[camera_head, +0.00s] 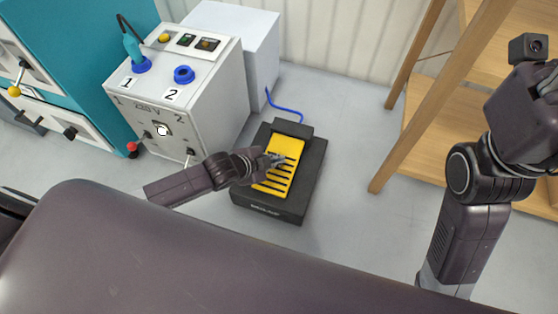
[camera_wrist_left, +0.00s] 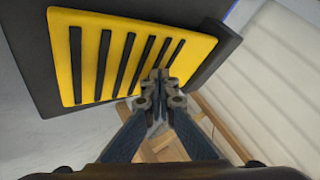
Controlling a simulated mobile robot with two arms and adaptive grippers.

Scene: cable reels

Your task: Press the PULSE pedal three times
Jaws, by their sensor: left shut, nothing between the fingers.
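The pedal (camera_head: 287,170) is a black block on the floor with a yellow ribbed plate and a blue cable at its back. The label on its front edge is too small to read. My left gripper (camera_head: 277,158) is shut and empty, its tips over the upper part of the yellow plate. In the left wrist view the yellow plate (camera_wrist_left: 90,62) fills the upper left, and the shut fingertips (camera_wrist_left: 160,78) are at its edge. I cannot tell whether they touch it. My right arm shows at the right; its fingers are not visible.
A grey box (camera_head: 190,95) with sockets marked 1 and 2 stands left of the pedal, a blue plug in socket 1. A teal cabinet (camera_head: 90,50) is further left. A wooden shelf (camera_head: 420,140) stands at the right. The floor (camera_head: 345,150) between pedal and shelf is clear.

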